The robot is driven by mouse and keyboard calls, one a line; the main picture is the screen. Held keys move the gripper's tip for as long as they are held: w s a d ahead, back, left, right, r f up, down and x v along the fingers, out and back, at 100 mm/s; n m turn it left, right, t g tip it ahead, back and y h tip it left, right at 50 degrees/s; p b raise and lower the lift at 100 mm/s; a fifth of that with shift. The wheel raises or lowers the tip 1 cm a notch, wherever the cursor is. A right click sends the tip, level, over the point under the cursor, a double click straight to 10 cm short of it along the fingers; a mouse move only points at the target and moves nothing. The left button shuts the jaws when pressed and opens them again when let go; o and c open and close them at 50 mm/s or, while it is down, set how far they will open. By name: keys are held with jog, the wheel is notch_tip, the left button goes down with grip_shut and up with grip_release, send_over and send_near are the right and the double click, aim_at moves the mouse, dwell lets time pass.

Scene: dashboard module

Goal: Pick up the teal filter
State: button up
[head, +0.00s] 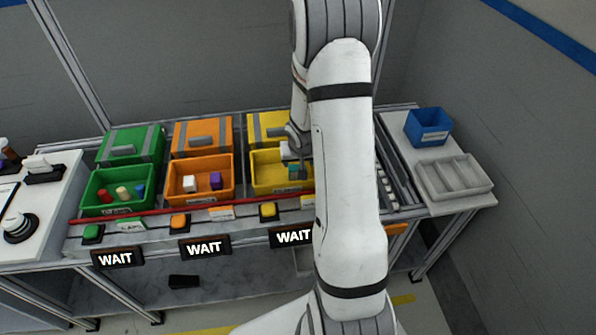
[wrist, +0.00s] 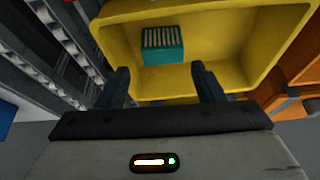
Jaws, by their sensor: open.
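The teal filter (wrist: 162,46) is a small block with pale ribs on its face. It lies inside the yellow bin (wrist: 255,57), near one wall, in the wrist view. In the head view the filter (head: 295,172) shows partly beneath my gripper, inside the yellow bin (head: 265,188). My gripper (wrist: 164,72) is open and empty, its two dark fingers apart. The filter appears beyond the fingertips and between their lines. I cannot tell the exact gap in height. My arm hides the right part of the yellow bin in the head view.
A green bin (head: 97,208) and an orange bin (head: 174,193) with small parts stand left of the yellow bin. A red bar (head: 150,214) runs along their front. A blue bin (head: 428,127) and a grey divided tray (head: 455,190) sit at the right.

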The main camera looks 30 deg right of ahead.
jog(key=b+x, duration=0.2)
jog(key=x, duration=0.1)
jog(key=b+x, duration=0.2)
jog(key=x, duration=0.1)
jog(key=shift+s+a+f, duration=0.1)
jog(key=shift+a+f, duration=0.1)
jog(key=shift+f, duration=0.2)
jog(key=shift+w+d+f+b, duration=0.15)
jog(key=shift+w+f+b, duration=0.15)
jog(key=shift+f, duration=0.15)
jog(key=shift+c, duration=0.2)
jog(key=c, duration=0.7)
jog(key=shift+r, duration=0.1)
